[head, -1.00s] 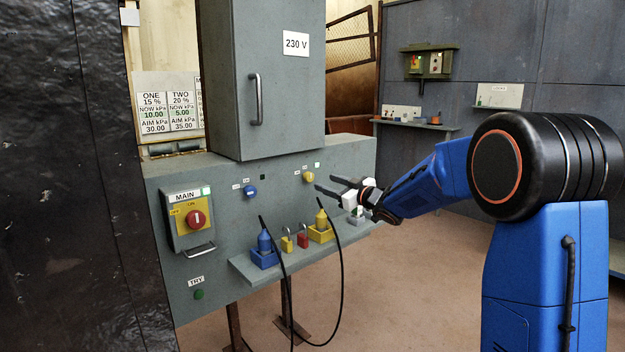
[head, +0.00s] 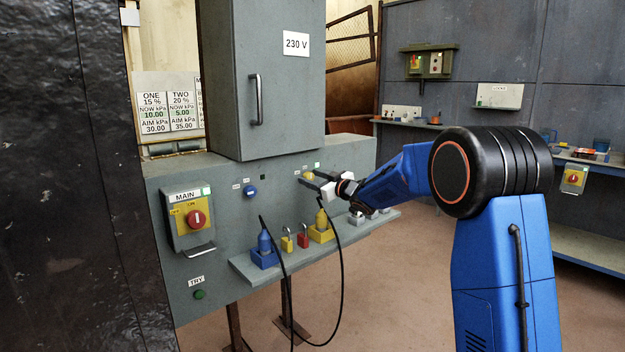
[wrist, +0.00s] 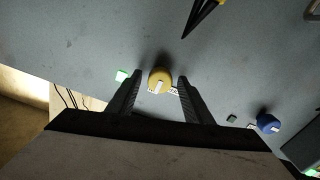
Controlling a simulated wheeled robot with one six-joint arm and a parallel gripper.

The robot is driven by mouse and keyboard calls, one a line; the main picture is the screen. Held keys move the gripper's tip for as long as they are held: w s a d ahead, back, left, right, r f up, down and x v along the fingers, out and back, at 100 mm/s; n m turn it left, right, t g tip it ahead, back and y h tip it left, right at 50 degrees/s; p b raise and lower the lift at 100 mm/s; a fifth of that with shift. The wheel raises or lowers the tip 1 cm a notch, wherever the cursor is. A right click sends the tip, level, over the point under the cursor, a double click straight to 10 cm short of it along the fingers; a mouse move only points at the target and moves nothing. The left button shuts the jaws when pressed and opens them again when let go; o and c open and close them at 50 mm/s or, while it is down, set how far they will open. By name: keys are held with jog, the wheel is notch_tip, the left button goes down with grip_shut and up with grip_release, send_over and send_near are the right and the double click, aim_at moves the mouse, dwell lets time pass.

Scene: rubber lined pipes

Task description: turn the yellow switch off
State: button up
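The yellow switch (wrist: 160,79) is a round knob with a white bar mark on the grey panel. In the wrist view it sits between and just beyond the tips of my gripper (wrist: 160,88), with a finger on each side and gaps to both. In the head view the yellow switch (head: 307,175) is partly hidden by the fingers. My gripper (head: 311,179) is open and empty in front of it. A lit green indicator (wrist: 122,76) is beside the knob, left of it in the wrist view.
A blue knob (head: 250,191) and the red MAIN switch (head: 196,218) are left on the same panel. Below, a shelf (head: 240,268) holds blue and yellow plugs with black cables and small padlocks. A grey cabinet (head: 225,80) juts out above.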

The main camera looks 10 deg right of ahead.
jog(key=c, duration=0.9)
jog(key=shift+o, duration=0.2)
jog(key=shift+n, duration=0.4)
jog(key=n, duration=0.8)
jog(key=shift+f, duration=0.1)
jog(key=n, duration=0.5)
jog(key=shift+f, duration=0.1)
jog(key=shift+n, duration=2)
jog(key=shift+f, duration=0.1)
